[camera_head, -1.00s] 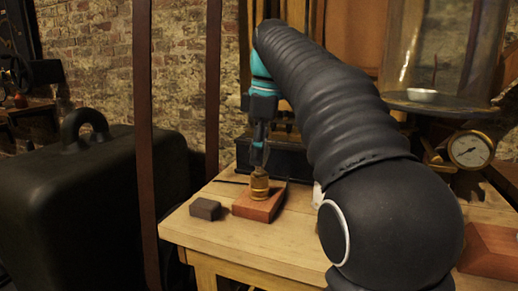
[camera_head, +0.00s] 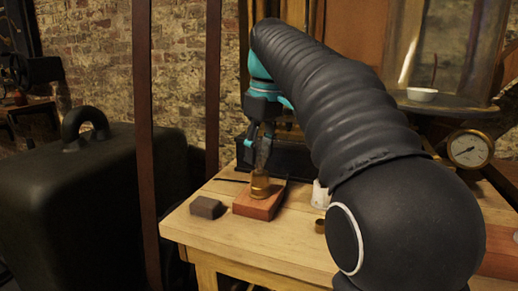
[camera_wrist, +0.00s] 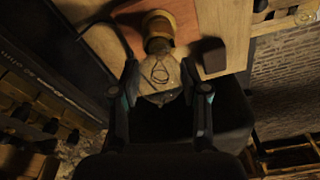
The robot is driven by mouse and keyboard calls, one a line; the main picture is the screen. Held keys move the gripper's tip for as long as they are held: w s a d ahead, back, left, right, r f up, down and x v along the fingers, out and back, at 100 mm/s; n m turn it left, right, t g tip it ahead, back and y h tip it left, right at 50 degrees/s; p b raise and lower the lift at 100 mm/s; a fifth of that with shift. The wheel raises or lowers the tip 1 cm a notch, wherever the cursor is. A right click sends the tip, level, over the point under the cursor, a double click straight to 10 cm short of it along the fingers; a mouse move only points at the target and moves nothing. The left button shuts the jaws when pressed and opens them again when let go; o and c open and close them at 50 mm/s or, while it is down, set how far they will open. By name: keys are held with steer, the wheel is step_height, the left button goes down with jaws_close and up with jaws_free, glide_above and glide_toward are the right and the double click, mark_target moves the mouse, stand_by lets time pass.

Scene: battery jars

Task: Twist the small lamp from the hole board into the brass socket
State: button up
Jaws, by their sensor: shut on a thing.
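The small lamp (camera_head: 263,153) is a clear glass bulb standing upright with its lower end in the brass socket (camera_head: 260,185). The socket is fixed on a reddish wooden block (camera_head: 258,205) on the table. My gripper (camera_head: 262,140) is above the socket, shut on the lamp's glass from above. In the wrist view the lamp (camera_wrist: 160,72) lies between the two fingertips of my gripper (camera_wrist: 166,85), with the brass socket (camera_wrist: 157,30) beyond it. How deep the lamp's base sits is hidden inside the socket. The hole board cannot be made out.
A dark small block (camera_head: 207,208) lies left of the socket block. A white object (camera_head: 320,194) and a small brass ring (camera_head: 320,226) are to the right, close to my arm. A pressure gauge (camera_head: 470,150) and glass jar (camera_head: 450,50) stand at right. The table front is bare.

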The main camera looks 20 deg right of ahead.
stand_by(0.3)
steer(key=m, duration=0.5)
steer(key=shift+f+m+h, duration=0.1)
steer(key=shift+m+h, duration=0.2)
steer(key=shift+m, duration=0.4)
steer(key=m, duration=0.5)
steer(key=shift+d+m+h, duration=0.1)
steer(key=shift+m+h, duration=0.2)
steer(key=shift+h, duration=0.1)
steer(key=o, duration=1.1)
steer(key=shift+o, duration=0.2)
